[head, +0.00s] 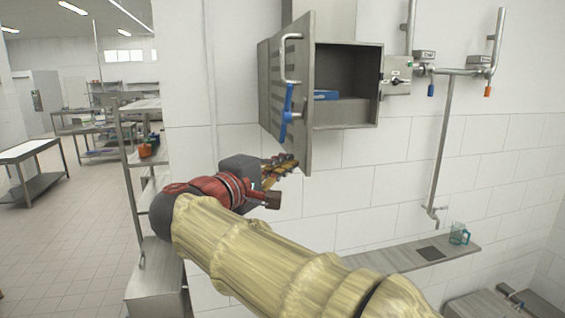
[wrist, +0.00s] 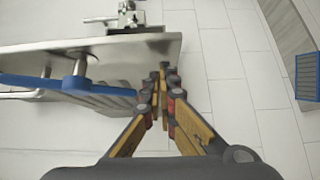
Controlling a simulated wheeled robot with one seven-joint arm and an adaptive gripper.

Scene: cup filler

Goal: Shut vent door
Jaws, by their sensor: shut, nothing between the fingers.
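The vent door (head: 291,90) is a grey metal panel with slats, standing wide open at the left side of a wall-mounted metal box (head: 345,85). A metal handle with a blue part (head: 287,112) is on the door. In the wrist view the door (wrist: 130,46) fills the upper left, with its blue handle bar (wrist: 60,84) across it. My gripper (head: 290,164) is shut and empty, just below the door's lower edge in the head view. In the wrist view my gripper's fingertips (wrist: 168,72) are together beside the door's edge; whether they touch it I cannot tell.
Pipes and valves (head: 450,71) are on the wall to the right. A shelf (head: 410,255) with a clear cup (head: 458,234) is below. A metal rack (head: 140,170) stands left. The tiled wall below the box is clear.

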